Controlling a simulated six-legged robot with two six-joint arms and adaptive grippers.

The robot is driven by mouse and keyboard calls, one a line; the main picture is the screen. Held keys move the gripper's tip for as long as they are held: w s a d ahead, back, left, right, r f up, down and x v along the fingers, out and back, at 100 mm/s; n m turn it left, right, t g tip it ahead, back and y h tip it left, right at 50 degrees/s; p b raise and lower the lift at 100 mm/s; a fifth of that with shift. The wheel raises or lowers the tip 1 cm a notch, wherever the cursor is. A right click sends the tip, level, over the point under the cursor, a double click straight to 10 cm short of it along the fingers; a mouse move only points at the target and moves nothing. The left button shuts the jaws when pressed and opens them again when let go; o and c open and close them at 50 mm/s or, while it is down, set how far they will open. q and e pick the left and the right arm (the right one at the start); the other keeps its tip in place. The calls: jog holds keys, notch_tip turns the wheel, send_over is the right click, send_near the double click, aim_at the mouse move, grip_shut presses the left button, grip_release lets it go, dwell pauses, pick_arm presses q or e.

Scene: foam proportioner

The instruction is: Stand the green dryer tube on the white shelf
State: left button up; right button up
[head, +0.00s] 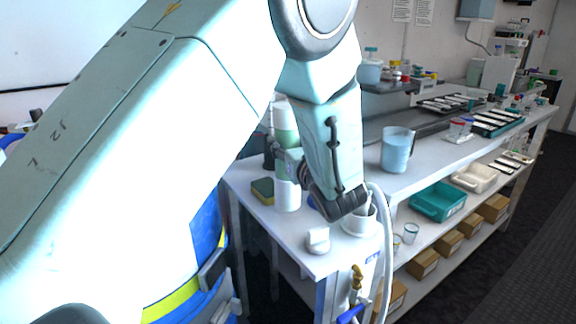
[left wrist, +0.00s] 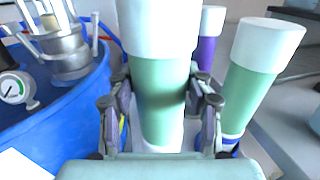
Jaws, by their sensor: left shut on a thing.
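My left gripper (head: 286,160) is shut around a green tube (head: 285,122) with a white cap and white lower end, above the bench's near left corner. In the left wrist view the same tube (left wrist: 160,95) stands between the two fingers (left wrist: 160,118). I cannot tell whether its foot touches the bench. A second green tube (left wrist: 253,75) with a white cap and blue foot stands to its right, apart from it. A white bench top (head: 285,238) and a white lower shelf (head: 462,212) are in the head view; I cannot tell which is the task's shelf. My right gripper is out of view.
Near the held tube are a yellow-green sponge (head: 263,190), a small white block (head: 318,240) and a white cup (head: 360,222). A blue jug (head: 397,148) stands farther back. A purple tube (left wrist: 209,40) and blue tub (left wrist: 75,112) show in the wrist view.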

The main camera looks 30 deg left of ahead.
pick_arm(q)
notch_tip(320, 180, down, 4)
jog(key=shift+s+r+b, duration=0.1)
jog(key=shift+r+b, duration=0.15)
jog(key=shift+b, duration=0.15)
jog(key=shift+f, duration=0.15)
jog(key=shift+f, duration=0.1)
jog(key=o, duration=1.5)
